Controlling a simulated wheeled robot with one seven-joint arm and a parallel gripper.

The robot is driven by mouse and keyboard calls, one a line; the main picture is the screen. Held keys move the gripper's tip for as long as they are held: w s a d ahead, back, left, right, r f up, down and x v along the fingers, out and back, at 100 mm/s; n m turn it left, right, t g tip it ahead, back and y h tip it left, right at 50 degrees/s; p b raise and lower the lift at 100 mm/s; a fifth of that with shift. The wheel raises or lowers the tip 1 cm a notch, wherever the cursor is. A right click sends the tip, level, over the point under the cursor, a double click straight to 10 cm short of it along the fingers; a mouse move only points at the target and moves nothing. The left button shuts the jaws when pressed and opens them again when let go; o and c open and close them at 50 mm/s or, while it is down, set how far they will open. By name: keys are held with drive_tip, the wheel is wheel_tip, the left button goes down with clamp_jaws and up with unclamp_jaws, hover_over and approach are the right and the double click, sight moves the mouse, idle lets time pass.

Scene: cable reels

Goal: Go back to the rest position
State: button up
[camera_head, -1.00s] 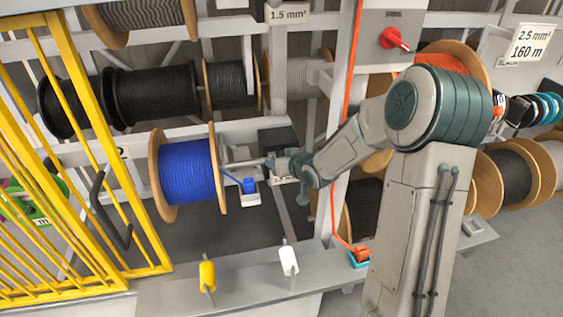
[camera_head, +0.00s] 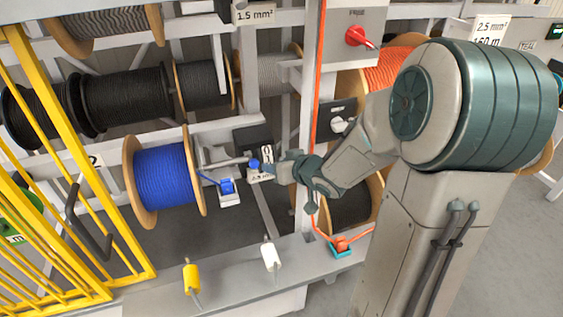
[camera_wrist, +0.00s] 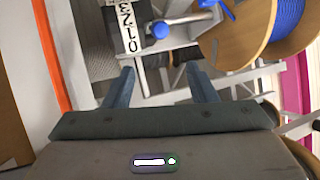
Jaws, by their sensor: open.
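My gripper (camera_head: 279,168) is in the middle of the head view, to the right of the blue cable reel (camera_head: 162,182), with my arm reaching to it from the right. In the wrist view my two fingers (camera_wrist: 160,86) are spread apart with nothing between them. Beyond the fingertips are a blue round-ended part (camera_wrist: 160,30) and a white label strip (camera_wrist: 127,22), apart from the fingers. The blue part also shows just left of my gripper in the head view (camera_head: 254,165).
A yellow barred gate (camera_head: 40,160) stands at left. An orange cable (camera_head: 317,100) runs down an upright near my arm. Yellow (camera_head: 191,278) and white (camera_head: 269,254) pegs stand on the front ledge. A red switch (camera_head: 358,37) is above. Grey floor is open at right.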

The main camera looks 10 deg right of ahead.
drive_tip(key=shift+s+d+r, duration=0.1)
drive_tip(key=shift+s+r, duration=0.05)
drive_tip(key=shift+s, duration=0.15)
drive_tip(key=shift+d, duration=0.1)
drive_tip(key=s+d+r+m+g+h+b, duration=0.2)
drive_tip(key=s+d+r+g+h, duration=0.15)
drive_tip(key=s+h, duration=0.45)
drive_tip(key=s+a+g+y, duration=0.3)
drive_tip(key=s+a+g, duration=0.1)
drive_tip(key=s, duration=1.1)
drive_tip(key=shift+s+r, duration=0.25)
drive_tip(key=shift+r, duration=0.1)
